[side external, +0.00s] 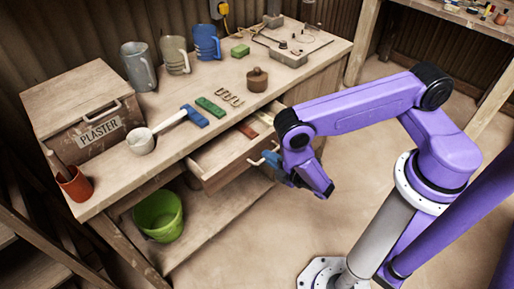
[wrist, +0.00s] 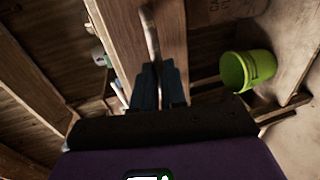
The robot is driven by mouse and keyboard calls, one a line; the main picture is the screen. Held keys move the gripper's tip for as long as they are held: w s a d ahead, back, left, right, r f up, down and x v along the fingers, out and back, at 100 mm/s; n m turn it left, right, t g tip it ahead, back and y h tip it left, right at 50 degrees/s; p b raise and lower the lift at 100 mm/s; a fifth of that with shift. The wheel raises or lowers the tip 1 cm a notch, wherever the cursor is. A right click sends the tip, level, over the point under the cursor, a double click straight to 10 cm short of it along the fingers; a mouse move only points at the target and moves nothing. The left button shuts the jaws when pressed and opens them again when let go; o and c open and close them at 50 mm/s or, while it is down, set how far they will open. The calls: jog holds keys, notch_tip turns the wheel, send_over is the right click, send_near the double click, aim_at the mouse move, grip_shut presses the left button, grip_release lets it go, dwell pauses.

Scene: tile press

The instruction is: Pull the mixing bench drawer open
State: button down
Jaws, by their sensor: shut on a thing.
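The mixing bench (side external: 290,88) has a wooden drawer (side external: 222,152) that stands partly open, its inside showing. Its front (side external: 228,174) faces my arm. My gripper (side external: 270,158) is at the drawer's metal handle (side external: 256,161). In the wrist view the two dark fingers (wrist: 158,72) are closed together on the handle bar (wrist: 150,30), which runs up from between them along the wooden drawer front (wrist: 122,40). The fingers hide the part of the handle they grip.
A green bucket (side external: 158,215) stands on the shelf below, left of the drawer; it also shows in the wrist view (wrist: 248,70). On the bench top are a plaster box (side external: 80,105), jugs (side external: 175,55), a ladle (side external: 140,141) and a lidded pot (side external: 257,79). The floor before the drawer is clear.

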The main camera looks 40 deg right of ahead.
jog(key=shift+f+v, duration=0.15)
jog(key=shift+v, duration=0.8)
jog(key=shift+f+v, duration=0.2)
jog(key=shift+v, duration=0.8)
jog(key=shift+f+v, duration=0.15)
jog(key=shift+v, duration=0.8)
jog(key=shift+s, duration=0.1)
jog(key=c, duration=1.2)
grip_release()
jog(key=s+r, duration=0.5)
jog(key=r, duration=0.3)
